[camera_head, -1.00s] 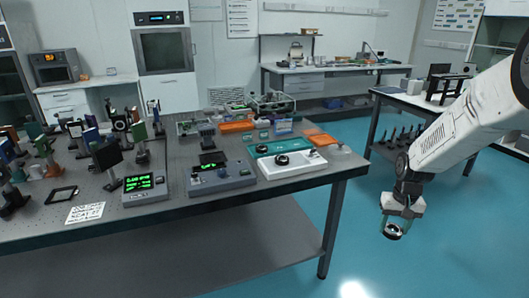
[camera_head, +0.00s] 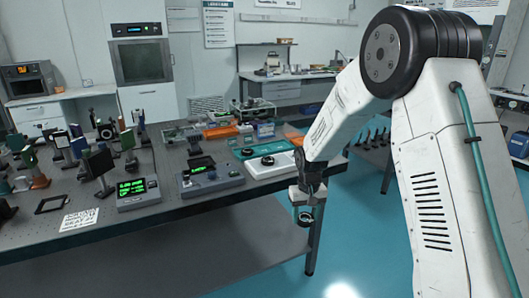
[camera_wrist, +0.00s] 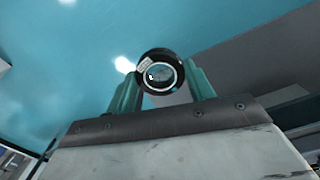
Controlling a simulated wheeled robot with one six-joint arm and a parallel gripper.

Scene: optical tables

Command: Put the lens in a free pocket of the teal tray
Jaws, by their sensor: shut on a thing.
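My gripper (camera_head: 305,208) hangs in front of the table's right front edge, over the floor and below the height of the tabletop in the picture. It is shut on the lens (camera_head: 305,218), a round glass in a black ring mount. In the wrist view the lens (camera_wrist: 160,74) sits between the two teal fingers (camera_wrist: 162,88). The teal tray (camera_head: 276,145) lies on the right part of the optical table, behind a white tray. A dark round piece sits in its left part. Its other pockets are too small to make out.
The white tray (camera_head: 284,169) with a black ring on it lies near the table's right front edge. A grey device with a green display (camera_head: 212,180) stands left of it. An orange tray (camera_head: 220,132) and clear boxes are behind. The optical table's (camera_head: 165,205) front edge is close to my gripper.

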